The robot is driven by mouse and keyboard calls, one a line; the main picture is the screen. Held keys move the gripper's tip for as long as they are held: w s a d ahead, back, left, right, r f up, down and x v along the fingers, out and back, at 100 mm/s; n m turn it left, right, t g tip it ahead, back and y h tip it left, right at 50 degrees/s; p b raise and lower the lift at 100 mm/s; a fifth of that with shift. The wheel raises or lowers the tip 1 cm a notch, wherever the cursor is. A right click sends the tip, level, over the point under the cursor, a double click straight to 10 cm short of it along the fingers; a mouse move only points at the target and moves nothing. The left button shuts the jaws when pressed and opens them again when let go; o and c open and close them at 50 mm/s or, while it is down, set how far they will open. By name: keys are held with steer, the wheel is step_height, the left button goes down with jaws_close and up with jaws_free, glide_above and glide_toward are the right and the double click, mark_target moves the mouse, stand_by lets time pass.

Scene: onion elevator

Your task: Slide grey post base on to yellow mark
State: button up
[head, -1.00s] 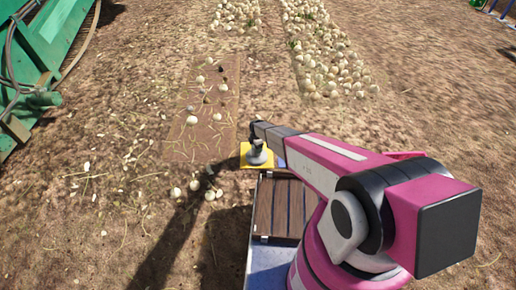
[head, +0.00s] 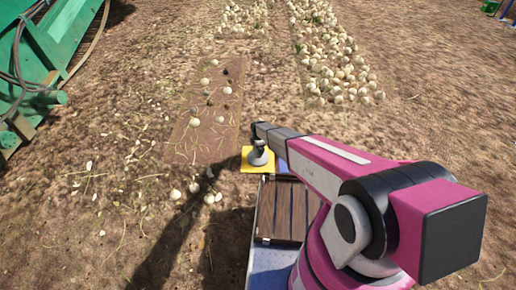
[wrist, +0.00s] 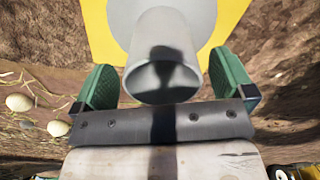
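The grey post base (head: 258,158), a round disc with a short upright post, stands on the square yellow mark (head: 247,169) in the head view. In the wrist view the hollow grey post (wrist: 163,84) fills the upper middle, with its disc over the yellow mark (wrist: 96,28); yellow shows on both sides. The disc's far edge is cut off by the frame. My gripper (wrist: 162,80) has its two green fingers on either side of the post, with a narrow gap showing at each side. It looks open around the post.
A slatted wooden deck (head: 283,212) lies just in front of the mark. Several loose onions (head: 194,187) lie on the soil to the left. Larger onion rows (head: 335,60) run behind. Green machinery (head: 50,45) stands at the far left.

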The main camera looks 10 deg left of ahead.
step_height(320, 180, up, 11)
stand_by(0.7)
steer(key=shift+f, duration=0.1)
